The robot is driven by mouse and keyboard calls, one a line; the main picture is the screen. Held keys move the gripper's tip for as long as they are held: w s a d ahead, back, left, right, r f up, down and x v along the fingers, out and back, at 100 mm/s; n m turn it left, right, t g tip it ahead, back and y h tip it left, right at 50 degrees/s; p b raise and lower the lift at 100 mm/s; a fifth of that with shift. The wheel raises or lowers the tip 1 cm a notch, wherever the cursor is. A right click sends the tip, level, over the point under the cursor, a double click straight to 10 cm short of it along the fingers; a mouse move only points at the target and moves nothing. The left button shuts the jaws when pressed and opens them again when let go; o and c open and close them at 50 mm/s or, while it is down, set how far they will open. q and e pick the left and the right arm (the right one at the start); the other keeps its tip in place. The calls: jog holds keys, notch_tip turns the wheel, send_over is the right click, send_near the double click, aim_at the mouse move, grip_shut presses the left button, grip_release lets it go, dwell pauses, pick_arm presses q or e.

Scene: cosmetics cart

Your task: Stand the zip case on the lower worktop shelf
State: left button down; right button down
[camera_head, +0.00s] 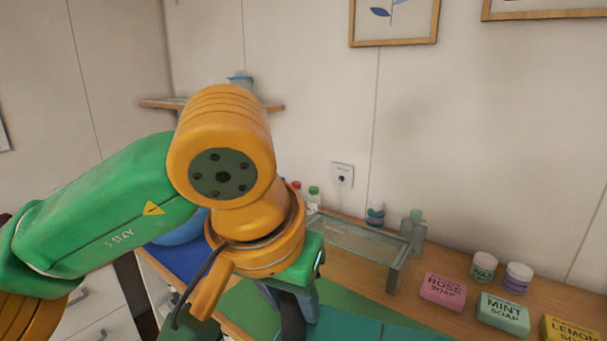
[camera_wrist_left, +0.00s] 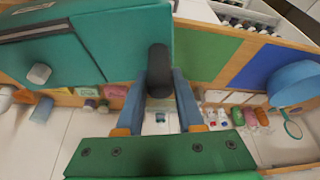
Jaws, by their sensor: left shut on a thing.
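My left gripper (camera_head: 300,318) is in the lower middle of the head view, pointing down over the worktop. In the left wrist view its two blue-grey fingers (camera_wrist_left: 160,100) are closed on a dark, rounded, upright-looking thing (camera_wrist_left: 159,70), which looks like the zip case. In the head view only a dark strip of the case (camera_head: 292,322) shows below the gripper; the rest is hidden. A low glass-topped shelf (camera_head: 397,270) stands on the wooden worktop against the wall, behind and right of the gripper. My right gripper is not in view.
Rose soap (camera_head: 443,290), mint soap (camera_head: 503,314) and lemon soap (camera_head: 570,330) lie right of the shelf, with jars (camera_head: 484,266) behind. A bottle (camera_head: 414,230) stands close by the shelf. Blue, green and teal (camera_head: 370,331) mats cover the front. A wall shelf (camera_head: 160,103) hangs at left.

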pick_arm(q)
jog(key=a+f+n, duration=0.2)
jog(key=a+f, duration=0.2)
jog(key=a, duration=0.3)
jog(key=s+a+f+n+y, duration=0.1)
jog(key=a+f+n, duration=0.1)
jog(key=a+f, duration=0.3)
jog(key=shift+a+y, duration=0.3)
jog(key=shift+a, duration=0.8)
jog(key=shift+t, duration=0.3)
